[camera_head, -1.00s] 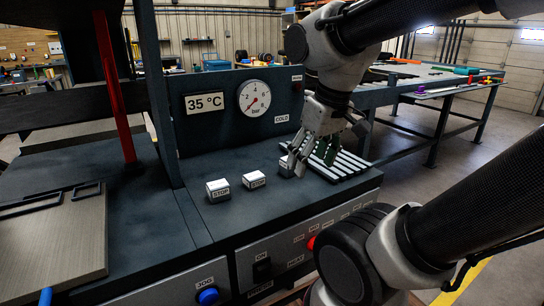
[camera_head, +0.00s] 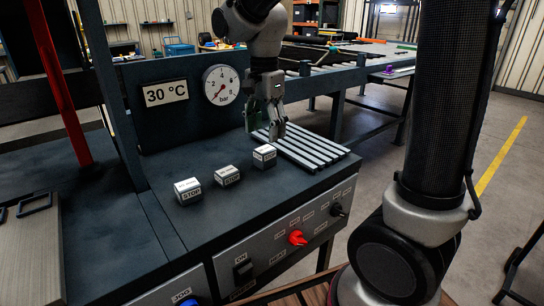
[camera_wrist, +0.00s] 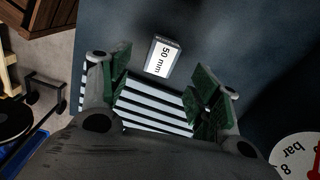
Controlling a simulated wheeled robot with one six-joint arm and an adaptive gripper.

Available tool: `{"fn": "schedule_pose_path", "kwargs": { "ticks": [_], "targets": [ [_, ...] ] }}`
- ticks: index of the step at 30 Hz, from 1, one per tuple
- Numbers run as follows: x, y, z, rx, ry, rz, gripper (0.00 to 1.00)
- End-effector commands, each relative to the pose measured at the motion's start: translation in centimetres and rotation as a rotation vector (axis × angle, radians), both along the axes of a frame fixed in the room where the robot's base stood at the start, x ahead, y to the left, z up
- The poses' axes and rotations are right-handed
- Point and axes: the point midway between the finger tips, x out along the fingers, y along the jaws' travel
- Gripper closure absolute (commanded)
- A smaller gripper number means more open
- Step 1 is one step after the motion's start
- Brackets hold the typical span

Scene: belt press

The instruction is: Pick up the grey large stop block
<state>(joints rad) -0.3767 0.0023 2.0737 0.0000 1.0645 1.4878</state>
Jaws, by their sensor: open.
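Three small grey stop blocks with white labels stand apart in a row on the dark press top: a left one (camera_head: 187,191), a middle one (camera_head: 227,176) and a right one (camera_head: 264,155). I cannot tell from the head view which is the large one. My gripper (camera_head: 264,128) points down, just above and behind the right block. In the wrist view, my gripper (camera_wrist: 158,82) is open and empty, its green-padded fingers apart. A block labelled "50 mm" (camera_wrist: 162,58) lies just beyond the fingertips, roughly between them; it appears to be the right block.
A slatted rack (camera_head: 305,150) lies right of the blocks, under my gripper in the wrist view. A panel with a pressure gauge (camera_head: 221,85) and a "30 °C" display (camera_head: 165,92) stands behind. A red post (camera_head: 62,85) rises at left. The front of the press top is clear.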

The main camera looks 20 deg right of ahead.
Motion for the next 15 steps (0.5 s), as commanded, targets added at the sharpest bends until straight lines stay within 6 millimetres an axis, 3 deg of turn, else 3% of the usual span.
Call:
{"fn": "schedule_pose_path", "kwargs": {
  "ticks": [5,15],
  "targets": [
    [-0.1,0.0,-0.7,-0.002,0.004,-0.072,0.38],
    [0.1,0.0,-5.3,-0.003,0.005,-0.072,0.38]
  ]
}}
